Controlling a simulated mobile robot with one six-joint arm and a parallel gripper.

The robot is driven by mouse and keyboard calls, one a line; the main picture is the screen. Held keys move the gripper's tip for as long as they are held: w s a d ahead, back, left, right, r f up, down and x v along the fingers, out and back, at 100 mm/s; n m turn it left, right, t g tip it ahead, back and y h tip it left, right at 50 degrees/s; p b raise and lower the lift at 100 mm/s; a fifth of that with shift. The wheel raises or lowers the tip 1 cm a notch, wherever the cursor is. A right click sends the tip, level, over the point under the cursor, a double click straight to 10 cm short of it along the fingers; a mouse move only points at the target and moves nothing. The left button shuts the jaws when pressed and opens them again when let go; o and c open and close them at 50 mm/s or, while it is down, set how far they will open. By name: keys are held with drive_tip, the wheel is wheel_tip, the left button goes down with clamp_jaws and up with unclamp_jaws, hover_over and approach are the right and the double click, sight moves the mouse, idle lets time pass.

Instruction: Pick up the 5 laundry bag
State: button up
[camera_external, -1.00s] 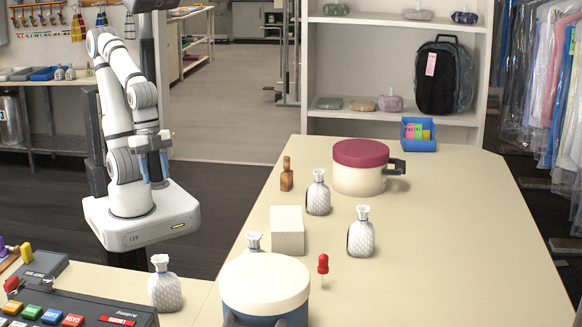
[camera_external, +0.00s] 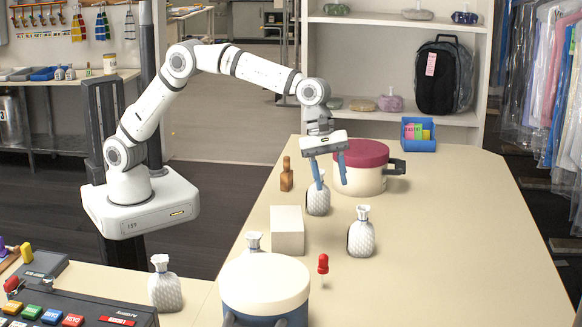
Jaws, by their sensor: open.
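Several small white quilted laundry bags with tied necks show in the external view. One bag (camera_external: 317,199) stands upright on the table beside the red-lidded pot. Another bag (camera_external: 361,235) stands to its right and nearer. A third bag (camera_external: 165,287) is at the front left, and one more bag (camera_external: 254,243) is mostly hidden behind the cream-lidded pot. No number can be read on any bag. My gripper (camera_external: 330,186) is open and points down over the bag beside the red-lidded pot. Its blue fingers overlap the bag's top; I cannot tell whether they touch it.
The red-lidded pot (camera_external: 360,178) stands close to my gripper. A white block (camera_external: 287,232), wooden stamp (camera_external: 287,175), red-headed pin (camera_external: 323,265) and cream-lidded pot (camera_external: 265,290) are also on the table (camera_external: 460,250). A blue box (camera_external: 418,136) is at the back. The right side is clear.

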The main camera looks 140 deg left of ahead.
sight(362, 227)
drive_tip(key=w+a+f+n, duration=0.2)
drive_tip(key=a+f+n, duration=0.25)
drive_tip(key=a, duration=0.35)
drive_tip(key=shift+n, duration=0.35)
drive_tip(key=p+x, duration=0.2)
drive_tip(key=x, duration=0.5)
drive_tip(key=shift+d+p, duration=0.15)
drive_tip(key=shift+p, duration=0.2)
clamp_jaws()
